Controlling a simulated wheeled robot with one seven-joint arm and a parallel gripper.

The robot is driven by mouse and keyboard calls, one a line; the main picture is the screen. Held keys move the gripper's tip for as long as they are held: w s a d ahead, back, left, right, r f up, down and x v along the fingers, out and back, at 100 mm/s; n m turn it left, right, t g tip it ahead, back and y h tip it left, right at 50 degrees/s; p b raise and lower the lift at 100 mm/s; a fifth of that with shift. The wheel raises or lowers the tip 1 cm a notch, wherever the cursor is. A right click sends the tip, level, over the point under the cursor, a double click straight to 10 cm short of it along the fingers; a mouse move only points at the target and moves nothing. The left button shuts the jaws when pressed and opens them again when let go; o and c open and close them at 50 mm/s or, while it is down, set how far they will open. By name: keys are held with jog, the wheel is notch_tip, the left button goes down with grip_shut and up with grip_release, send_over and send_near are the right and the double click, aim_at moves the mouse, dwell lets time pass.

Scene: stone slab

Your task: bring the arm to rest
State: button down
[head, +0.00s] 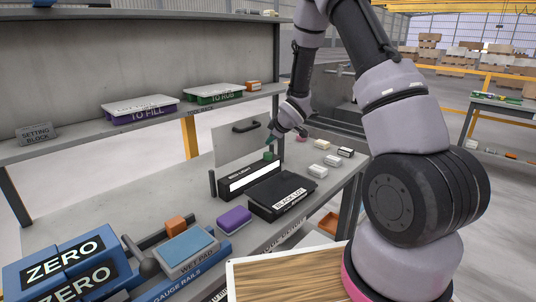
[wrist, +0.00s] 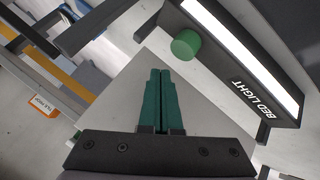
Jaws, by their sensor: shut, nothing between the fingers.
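My arm reaches from the right side of the head view over the stone slab. My gripper (wrist: 160,75) has green fingers that lie side by side, shut and empty, in the wrist view. In the head view the gripper (head: 271,139) is small, above the back of the bench near the bed light box. The black box marked BED LIGHT (wrist: 240,60) with a bright white strip is to the right of the fingers in the wrist view, and it also shows in the head view (head: 249,178). A green round knob (wrist: 186,45) stands at its side, apart from the fingertips.
A black case (head: 282,194) and a purple block (head: 234,219) sit in front of the bed light. Several small blocks (head: 318,171) lie to the right. A shelf (head: 60,140) with lidded trays (head: 139,108) crosses the back left. Blue ZERO blocks (head: 66,266) stand front left.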

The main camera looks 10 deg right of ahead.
jog(key=shift+r, duration=0.25)
jog(key=shift+d+r, duration=0.15)
jog(key=shift+r, duration=0.15)
jog(key=s+d+r+m+h, duration=0.1)
jog(key=s+d+r+m, duration=0.5)
jog(key=r, duration=0.5)
jog(key=s+d+r+m+h, duration=0.2)
jog(key=s+r+m, duration=0.1)
jog(key=s+r, duration=0.65)
jog(key=s+a+r+m+g+y, duration=0.1)
jog(key=s+r+m, duration=0.3)
jog(key=s, duration=0.7)
jog(key=s+a+r+m+y, duration=0.1)
jog(key=s+r, duration=0.4)
jog(key=s, duration=0.7)
jog(key=a+m, duration=0.1)
jog(key=m, duration=0.1)
jog(key=shift+s+r+m+g, duration=0.15)
jog(key=shift+s+m+g, duration=0.15)
jog(key=shift+m+g, duration=0.1)
jog(key=shift+w, duration=0.1)
